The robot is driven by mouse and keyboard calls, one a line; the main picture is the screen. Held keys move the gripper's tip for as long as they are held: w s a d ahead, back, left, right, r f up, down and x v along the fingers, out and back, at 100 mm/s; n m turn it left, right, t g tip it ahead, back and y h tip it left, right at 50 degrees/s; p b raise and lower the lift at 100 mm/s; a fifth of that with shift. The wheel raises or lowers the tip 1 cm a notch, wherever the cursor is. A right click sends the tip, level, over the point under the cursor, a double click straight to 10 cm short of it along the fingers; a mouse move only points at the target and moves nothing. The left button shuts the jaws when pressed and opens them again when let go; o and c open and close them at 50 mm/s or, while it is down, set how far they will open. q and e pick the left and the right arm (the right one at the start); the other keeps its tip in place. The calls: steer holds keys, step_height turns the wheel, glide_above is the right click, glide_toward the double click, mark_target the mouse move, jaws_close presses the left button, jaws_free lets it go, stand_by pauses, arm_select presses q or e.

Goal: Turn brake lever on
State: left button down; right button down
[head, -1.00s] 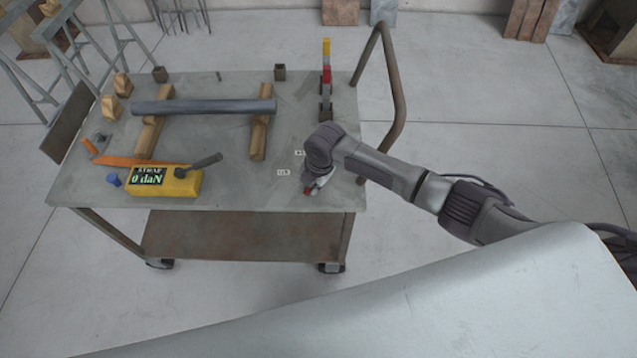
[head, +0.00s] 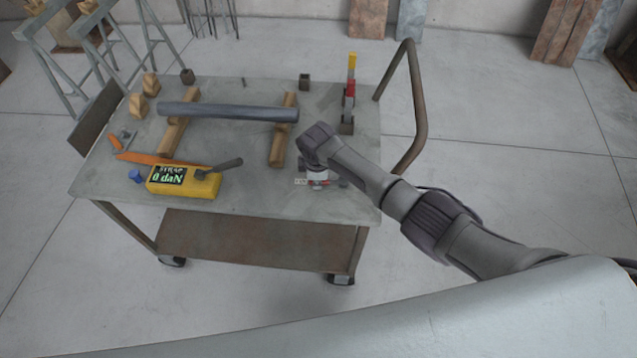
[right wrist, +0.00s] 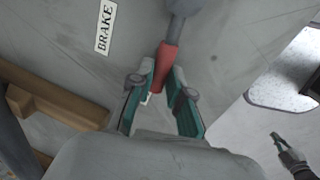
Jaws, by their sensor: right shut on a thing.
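The brake lever has a red grip (right wrist: 167,60) and a grey shaft (right wrist: 183,8). In the right wrist view my right gripper (right wrist: 160,80) is shut on the red grip, between its green-padded fingers. A white BRAKE label (right wrist: 105,27) lies flat to the left of the lever. In the head view my right gripper (head: 317,178) is low over the cart's near right corner, and a bit of red shows at it. The wrist hides much of the lever. A small gripper-like shape (right wrist: 285,150) at the lower right of the wrist view looks like my left gripper; its opening is unclear.
The cart top (head: 245,215) also holds a grey tube (head: 228,112) on wooden blocks, a yellow STRAP gauge (head: 185,180) reading 0 daN, and a red-yellow upright lever (head: 350,90). A bent handle rail (head: 418,105) rises at the cart's right end. Floor beyond it is clear.

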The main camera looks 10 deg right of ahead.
steer(key=shift+w+m, duration=0.45)
steer(key=shift+m, duration=0.15)
steer(key=shift+d+r, duration=0.1)
steer(key=c, duration=1.1)
jaws_free()
step_height(320, 180, up, 12)
steer(key=s, duration=0.2)
steer(key=shift+s+a, duration=0.15)
steer(key=shift+a, duration=0.15)
steer(key=shift+f, duration=0.2)
